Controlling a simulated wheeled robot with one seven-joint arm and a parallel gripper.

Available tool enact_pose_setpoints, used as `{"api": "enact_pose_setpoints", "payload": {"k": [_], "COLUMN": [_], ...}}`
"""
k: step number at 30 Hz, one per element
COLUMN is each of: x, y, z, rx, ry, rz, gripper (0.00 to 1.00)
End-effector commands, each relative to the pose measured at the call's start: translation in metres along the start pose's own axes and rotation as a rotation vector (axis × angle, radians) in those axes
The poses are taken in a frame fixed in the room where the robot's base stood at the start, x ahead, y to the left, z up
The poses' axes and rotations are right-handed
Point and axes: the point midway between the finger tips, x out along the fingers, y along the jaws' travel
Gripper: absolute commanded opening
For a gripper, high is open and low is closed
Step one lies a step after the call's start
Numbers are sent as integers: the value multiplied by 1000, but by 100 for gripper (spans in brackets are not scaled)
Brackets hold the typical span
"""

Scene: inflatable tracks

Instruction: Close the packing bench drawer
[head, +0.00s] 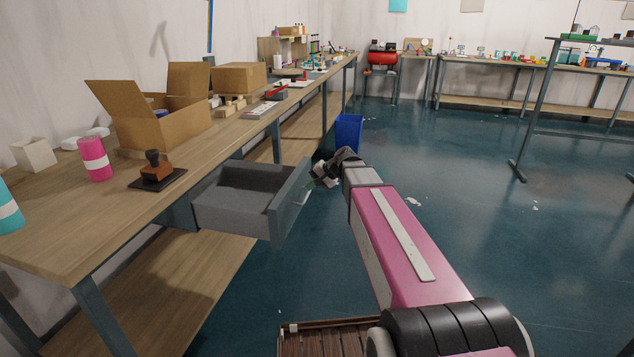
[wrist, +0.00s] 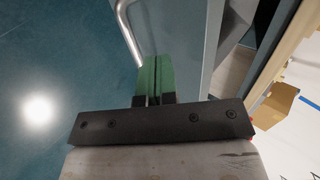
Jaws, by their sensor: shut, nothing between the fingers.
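The packing bench drawer (head: 235,212) is a grey box that stands pulled out from under the wooden bench top (head: 215,140). Its front panel (head: 289,200) faces right and carries a metal bar handle (head: 303,195). In the wrist view the handle (wrist: 127,32) is at the upper left and the grey-blue front panel (wrist: 188,38) fills the upper middle. My gripper (head: 312,184) is beside the front panel, near the handle. In the wrist view its green fingers (wrist: 153,78) are together and empty, close to the handle's end. I cannot tell whether they touch the drawer.
A stamp (head: 157,172), pink cup (head: 95,158) and open cardboard box (head: 160,118) stand on the bench. A blue bin (head: 349,132) stands on the floor beyond my gripper. Open floor lies to the right, before a metal-framed table (head: 545,100).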

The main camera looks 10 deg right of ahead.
Motion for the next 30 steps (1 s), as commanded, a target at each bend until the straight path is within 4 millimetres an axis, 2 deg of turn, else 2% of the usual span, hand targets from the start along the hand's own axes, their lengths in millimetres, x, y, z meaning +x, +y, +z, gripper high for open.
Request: {"api": "enact_pose_setpoints", "payload": {"k": [3,9,24,30], "x": [21,41,47,59], "y": [0,0,0,-11], "z": [-1,-1,0,-1], "rx": [0,0,-1,-2], "ry": [-1,1,1,0], "rz": [0,0,0,0], "gripper": [0,0,0,0]}}
